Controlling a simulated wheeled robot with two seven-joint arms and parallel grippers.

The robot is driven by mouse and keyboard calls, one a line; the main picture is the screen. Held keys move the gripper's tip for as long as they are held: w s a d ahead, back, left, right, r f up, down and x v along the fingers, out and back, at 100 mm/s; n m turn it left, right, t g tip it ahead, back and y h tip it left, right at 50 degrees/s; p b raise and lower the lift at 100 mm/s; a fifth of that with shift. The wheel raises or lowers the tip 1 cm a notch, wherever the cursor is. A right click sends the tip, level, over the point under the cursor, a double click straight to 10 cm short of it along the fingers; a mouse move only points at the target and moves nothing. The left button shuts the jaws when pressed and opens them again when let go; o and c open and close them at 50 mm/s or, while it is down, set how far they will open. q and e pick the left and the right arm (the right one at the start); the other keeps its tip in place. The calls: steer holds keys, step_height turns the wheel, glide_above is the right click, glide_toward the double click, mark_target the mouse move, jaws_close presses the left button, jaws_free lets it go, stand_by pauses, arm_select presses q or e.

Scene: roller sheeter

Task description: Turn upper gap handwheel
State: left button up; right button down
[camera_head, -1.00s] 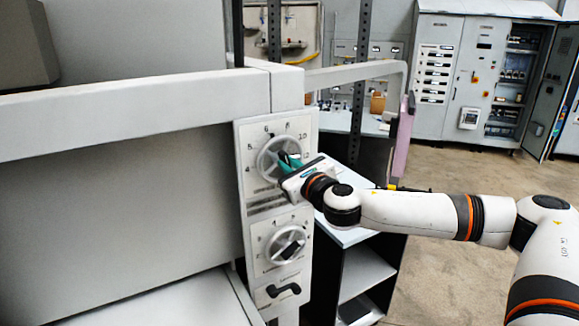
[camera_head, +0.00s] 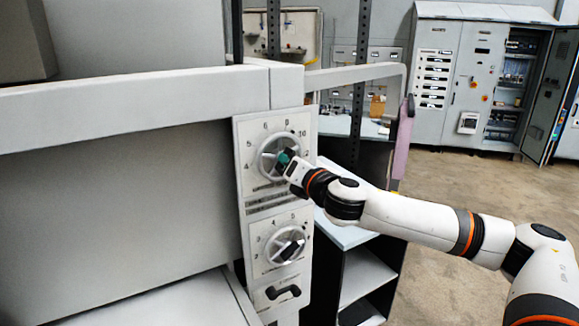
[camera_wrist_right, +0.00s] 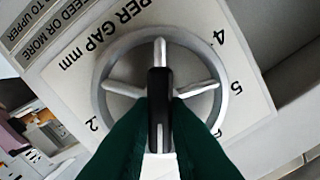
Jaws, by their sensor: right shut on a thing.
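The upper gap handwheel (camera_head: 273,158) is a silver ring with spokes on a numbered dial plate, high on the machine's front panel. It also shows in the right wrist view (camera_wrist_right: 110,75), under printed text that reads in part "PER GAP mm". A black bar grip (camera_wrist_right: 158,105) with a white line crosses its middle. My right gripper (camera_head: 287,160) is shut on this bar, with a green finger on each side of it (camera_wrist_right: 159,120). The fingers and wrist hide part of the wheel in the head view. My left gripper is in no view.
A lower dial with a black-and-silver knob (camera_head: 286,244) sits below on the same panel, with a black handle (camera_head: 283,291) under it. A shelf unit (camera_head: 366,275) stands right of the panel, below my right arm. Electrical cabinets (camera_head: 455,80) stand far back.

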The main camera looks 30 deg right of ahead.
steer(key=shift+d+f+m+b, duration=0.1)
steer(key=shift+m+b, duration=1.65)
steer(key=shift+m, duration=4.75)
steer(key=c, duration=1.4)
jaws_free()
